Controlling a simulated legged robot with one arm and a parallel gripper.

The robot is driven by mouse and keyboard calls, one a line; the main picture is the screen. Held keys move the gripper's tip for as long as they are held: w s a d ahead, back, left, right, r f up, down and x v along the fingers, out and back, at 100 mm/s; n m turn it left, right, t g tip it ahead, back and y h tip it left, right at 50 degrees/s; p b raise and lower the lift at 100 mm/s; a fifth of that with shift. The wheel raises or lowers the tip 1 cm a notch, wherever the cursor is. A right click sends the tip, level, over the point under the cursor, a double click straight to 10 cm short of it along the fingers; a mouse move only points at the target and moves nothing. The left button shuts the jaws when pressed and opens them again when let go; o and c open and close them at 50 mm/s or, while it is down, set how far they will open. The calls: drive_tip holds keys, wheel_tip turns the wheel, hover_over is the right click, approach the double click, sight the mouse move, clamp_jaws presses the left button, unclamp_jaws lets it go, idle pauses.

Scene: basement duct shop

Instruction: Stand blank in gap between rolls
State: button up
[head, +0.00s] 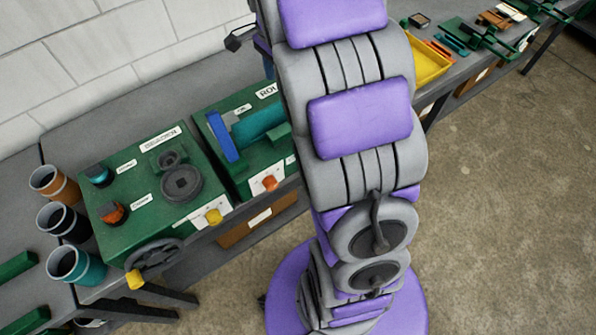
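A green machine (270,172) stands on the bench, with a partly hidden label that starts "ROU". A teal roll (260,127) lies across its top, its right end hidden behind my arm. A flat blue piece (223,136) stands at the left end of the roll; I cannot tell if it is the blank or a part of the machine. A gap between rolls cannot be made out. My gripper cannot be made out, as my arm runs up out of the top of the picture.
Several cups (75,265) are at the bench's left. A yellow tray (428,64) and tools lie at the right. The concrete floor (510,200) is clear.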

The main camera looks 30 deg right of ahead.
drive_tip(key=s+a+n, duration=0.4)
drive_tip(key=s+n, duration=0.1)
drive_tip(key=s, duration=0.5)
drive_tip(key=s+a+f+n+g, duration=0.1)
drive_tip(key=s+a+n, duration=0.4)
drive_tip(key=s, duration=0.6)
drive_tip(key=s+a+f+n, duration=0.1)
drive_tip(key=s+a+n, duration=0.3)
drive_tip(key=s+n, duration=0.3)
drive_tip(key=s, duration=0.3)
drive_tip(key=shift+s+a+g, duration=0.25)
drive_tip(key=shift+a+g, duration=0.05)
drive_tip(key=shift+g, duration=0.1)
drive_tip(key=shift+f, duration=0.1)
